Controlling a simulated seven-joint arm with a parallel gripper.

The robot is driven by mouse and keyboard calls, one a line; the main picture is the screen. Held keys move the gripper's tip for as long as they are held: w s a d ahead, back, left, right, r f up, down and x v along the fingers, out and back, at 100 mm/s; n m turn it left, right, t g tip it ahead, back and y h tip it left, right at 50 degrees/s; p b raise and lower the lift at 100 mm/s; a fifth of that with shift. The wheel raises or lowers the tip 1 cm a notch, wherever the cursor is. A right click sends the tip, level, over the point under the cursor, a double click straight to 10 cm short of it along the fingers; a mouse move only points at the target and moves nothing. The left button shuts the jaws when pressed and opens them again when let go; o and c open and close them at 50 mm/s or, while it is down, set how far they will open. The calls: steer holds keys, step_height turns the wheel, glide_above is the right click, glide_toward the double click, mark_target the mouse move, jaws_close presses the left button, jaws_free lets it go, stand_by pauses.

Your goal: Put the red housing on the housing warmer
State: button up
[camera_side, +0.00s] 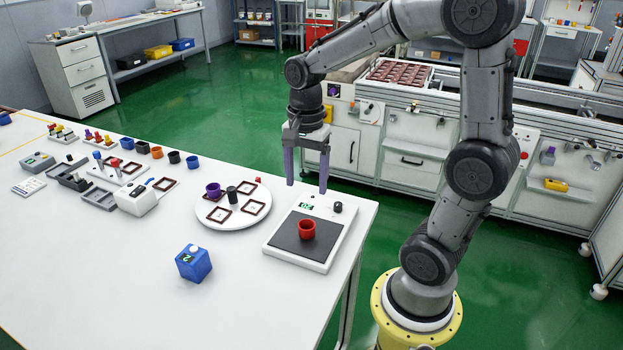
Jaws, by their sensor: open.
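The red housing (307,229) is a small red cup. It stands upright on the dark plate of the housing warmer (284,249), a flat white device with a small green display and a black knob, at the right end of the white table. My gripper (306,187) has two purple fingers pointing down. It is open and empty, above the back part of the warmer and apart from the red housing.
A white round plate (233,224) left of the warmer holds a purple cup (213,190), a black cylinder and several brown square frames. A blue box (193,263) stands in front. Several small cups line the back edge. The table's front left is clear.

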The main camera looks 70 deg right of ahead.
steer(key=s+a+r+n+t, duration=0.5)
steer(key=s+a+n, duration=0.3)
steer(key=n, duration=0.9)
steer(key=shift+s+a+r+n+t, duration=0.2)
steer(key=shift+s+n+t, duration=0.15)
steer(key=shift+s, duration=0.9)
